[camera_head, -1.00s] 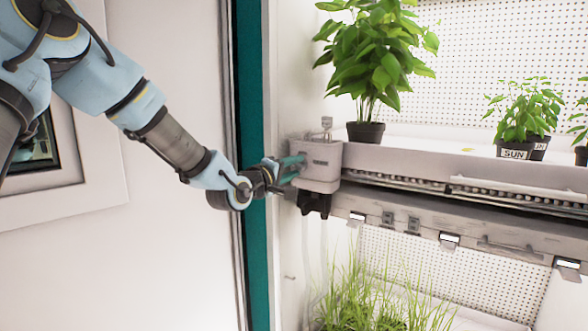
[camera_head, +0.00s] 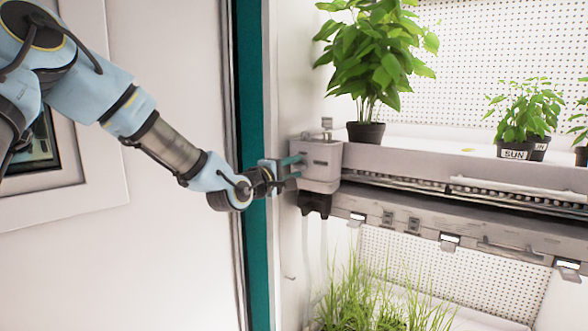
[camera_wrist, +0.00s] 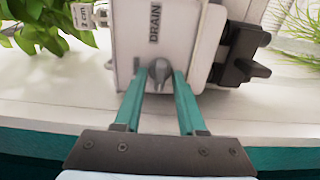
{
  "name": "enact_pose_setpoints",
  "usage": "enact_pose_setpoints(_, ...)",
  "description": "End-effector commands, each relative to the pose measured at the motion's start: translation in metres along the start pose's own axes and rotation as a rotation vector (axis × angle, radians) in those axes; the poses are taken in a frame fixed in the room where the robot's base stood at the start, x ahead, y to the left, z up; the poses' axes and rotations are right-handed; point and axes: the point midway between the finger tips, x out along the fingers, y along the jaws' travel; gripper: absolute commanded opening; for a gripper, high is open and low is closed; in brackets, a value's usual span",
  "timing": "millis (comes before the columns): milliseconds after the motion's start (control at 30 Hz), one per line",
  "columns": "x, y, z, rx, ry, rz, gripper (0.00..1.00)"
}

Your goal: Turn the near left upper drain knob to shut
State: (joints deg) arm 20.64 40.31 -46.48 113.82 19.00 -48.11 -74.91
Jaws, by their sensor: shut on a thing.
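The drain box (camera_head: 322,163) is a pale grey unit at the left end of the upper shelf; in the wrist view its face (camera_wrist: 185,40) reads "DRAIN". A small dark grey knob (camera_wrist: 159,72) sits on that face below the lettering. My gripper (camera_wrist: 159,78) has its two teal fingers on either side of the knob, shut on it. In the head view my gripper (camera_head: 292,168) reaches the box's left side, and the knob is hidden there.
A black fitting (camera_wrist: 240,55) sticks out beside the box. A potted leafy plant (camera_head: 366,132) stands just behind the box on the upper shelf (camera_head: 420,160). Grass (camera_head: 385,300) grows below. The teal door-frame edge (camera_head: 250,110) is close to my wrist.

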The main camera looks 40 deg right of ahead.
Motion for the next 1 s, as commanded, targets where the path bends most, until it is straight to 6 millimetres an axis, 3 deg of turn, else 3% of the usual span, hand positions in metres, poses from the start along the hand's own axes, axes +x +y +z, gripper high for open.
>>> enact_pose_setpoints(67, 0.000, 0.000, -0.001, -0.001, 0.003, 0.001, 0.00)
enact_pose_setpoints(100, 0.000, 0.000, -0.001, -0.001, 0.002, 0.001, 0.44)
enact_pose_setpoints(467, -0.006, -0.001, -0.001, 0.001, 0.001, 0.000, 0.46)
enact_pose_setpoints(1000, -0.097, -0.001, -0.002, 0.003, 0.004, 0.000, 0.46)
